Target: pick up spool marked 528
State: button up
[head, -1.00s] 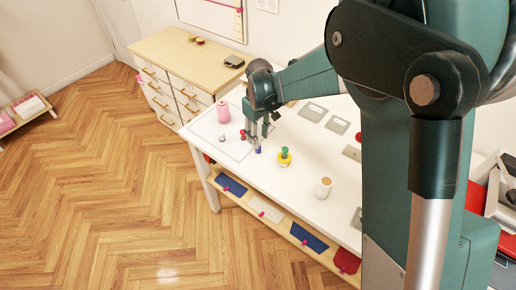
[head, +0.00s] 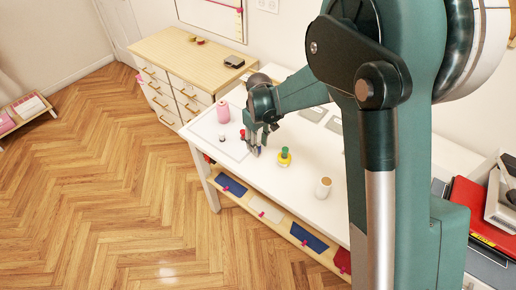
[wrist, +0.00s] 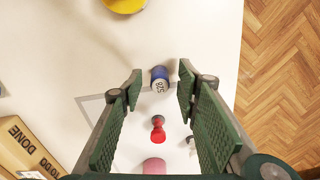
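A blue spool (wrist: 160,74) with a white label stands on the white table; the label's digits appear upside down and seem to read 528. In the wrist view my gripper (wrist: 160,88) is open, with one finger on each side of the spool and a gap on both sides. In the head view my gripper (head: 255,148) is low over the table at the blue spool (head: 259,150), which is partly hidden by the fingers.
A yellow and green spool (head: 284,158) and a white spool (head: 323,189) stand to the right. A box marked DONE and TODO (wrist: 28,145) lies at left in the wrist view.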

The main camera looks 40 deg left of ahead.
jog(key=shift+f, duration=1.05)
jog(key=c, duration=0.8)
